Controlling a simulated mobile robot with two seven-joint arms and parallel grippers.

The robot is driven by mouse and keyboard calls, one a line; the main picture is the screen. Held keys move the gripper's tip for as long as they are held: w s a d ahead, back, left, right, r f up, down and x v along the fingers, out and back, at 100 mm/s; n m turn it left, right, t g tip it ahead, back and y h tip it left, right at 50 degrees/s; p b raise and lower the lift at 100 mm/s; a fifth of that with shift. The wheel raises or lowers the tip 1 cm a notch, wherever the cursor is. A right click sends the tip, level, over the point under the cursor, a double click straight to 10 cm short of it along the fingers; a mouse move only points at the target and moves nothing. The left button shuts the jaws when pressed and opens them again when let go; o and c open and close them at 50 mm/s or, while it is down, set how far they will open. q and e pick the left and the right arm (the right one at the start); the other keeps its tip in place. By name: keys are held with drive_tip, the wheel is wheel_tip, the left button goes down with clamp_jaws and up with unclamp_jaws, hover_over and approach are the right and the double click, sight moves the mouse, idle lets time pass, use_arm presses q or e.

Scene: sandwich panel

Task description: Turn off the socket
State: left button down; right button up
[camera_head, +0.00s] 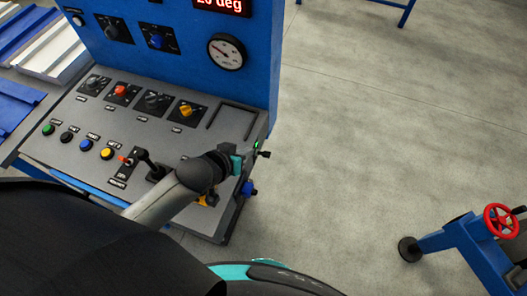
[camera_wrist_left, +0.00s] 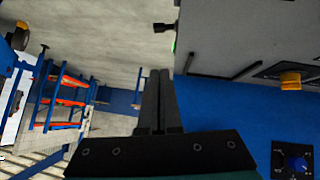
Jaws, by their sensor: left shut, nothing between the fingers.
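The blue control panel (camera_head: 130,100) stands at the left of the head view. On its right side a small black switch (camera_head: 264,154) sticks out by a green light (camera_head: 257,145). A blue socket-like fitting (camera_head: 248,188) sits lower on the same side. In the left wrist view, the black switch (camera_wrist_left: 165,28) and green light (camera_wrist_left: 174,46) are at the top. My left gripper (camera_head: 247,160) is at the panel's right edge, close to the switch. Its fingers (camera_wrist_left: 160,75) are shut and empty, with a visible gap to the switch in the wrist view. My right gripper is out of view.
The sloped console (camera_head: 60,108) carries several knobs and buttons, plus a black lever (camera_head: 145,158) near my left arm. A round gauge (camera_head: 226,51) is on the upright face. A blue stand with a red handwheel (camera_head: 500,220) is at right. Floor between is clear.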

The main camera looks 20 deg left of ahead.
use_arm(q)
drive_tip(key=b, duration=0.3)
hover_over(269, 155)
drive_tip(key=s+a, duration=0.2)
wheel_tip(269, 155, down, 7)
drive_tip(key=shift+w+d+f+b, duration=0.15)
drive_tip(key=shift+f+b, duration=0.3)
drive_tip(key=shift+f, duration=0.45)
drive_tip(key=shift+w+d+f+b, duration=0.15)
drive_tip(key=shift+f+b, duration=0.25)
drive_tip(key=shift+f, duration=0.5)
drive_tip(key=shift+s+d+f+m+y+p, duration=0.15)
drive_tip(key=shift+d+m+y+p, duration=0.2)
drive_tip(key=shift+y+p, duration=0.2)
drive_tip(key=shift+d+f+y, duration=0.2)
drive_tip(key=shift+f+y, duration=0.05)
drive_tip(key=shift+y, duration=0.1)
drive_tip(key=shift+d+f+m, duration=0.1)
drive_tip(key=shift+f+m, duration=0.15)
drive_tip(key=shift+f, duration=0.05)
drive_tip(key=shift+r, duration=0.2)
